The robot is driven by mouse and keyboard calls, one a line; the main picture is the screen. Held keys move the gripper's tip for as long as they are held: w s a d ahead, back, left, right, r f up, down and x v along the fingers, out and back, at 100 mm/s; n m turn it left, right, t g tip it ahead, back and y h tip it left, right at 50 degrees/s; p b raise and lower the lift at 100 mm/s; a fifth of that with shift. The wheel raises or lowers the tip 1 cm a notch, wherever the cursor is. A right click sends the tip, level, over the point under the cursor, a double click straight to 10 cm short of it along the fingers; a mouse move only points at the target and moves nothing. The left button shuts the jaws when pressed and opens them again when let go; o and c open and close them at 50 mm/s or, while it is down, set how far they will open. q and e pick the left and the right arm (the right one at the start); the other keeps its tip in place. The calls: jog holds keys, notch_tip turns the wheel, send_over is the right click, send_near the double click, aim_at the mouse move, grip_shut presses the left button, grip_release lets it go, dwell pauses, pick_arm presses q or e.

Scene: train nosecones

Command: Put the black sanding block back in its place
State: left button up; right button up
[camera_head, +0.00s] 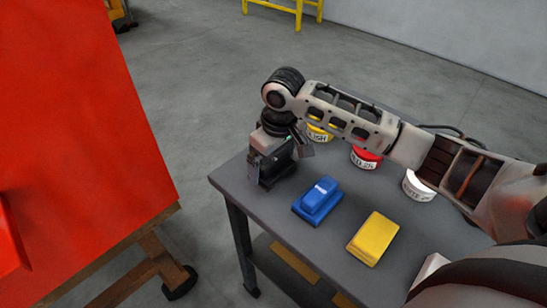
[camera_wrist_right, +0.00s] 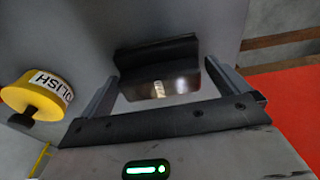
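The black sanding block (camera_wrist_right: 158,84) lies on the grey table top and shows between the two fingers of my right gripper (camera_wrist_right: 161,70) in the wrist view. In the head view my right gripper (camera_head: 279,160) points down over the block (camera_head: 277,174) at the table's left corner. Its fingers are apart, one on each side of the block. I cannot tell whether they touch it. A blue block (camera_head: 319,199) and a yellow block (camera_head: 373,239) lie in a row along the table's near side. My left gripper is not in view.
The grey table (camera_head: 290,232) also holds a yellow tub (camera_head: 320,132), a red tub (camera_head: 366,157) and a white tub (camera_head: 417,187) behind the blocks. A white block (camera_head: 428,268) is partly hidden by my arm. A large red panel (camera_head: 85,130) stands at left, apart from the table.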

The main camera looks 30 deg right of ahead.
aim_at(278, 171)
notch_tip(278, 171, up, 12)
jog(key=s, duration=0.1)
jog(key=shift+s+d, duration=0.2)
jog(key=shift+d, duration=0.05)
dwell(0.6)
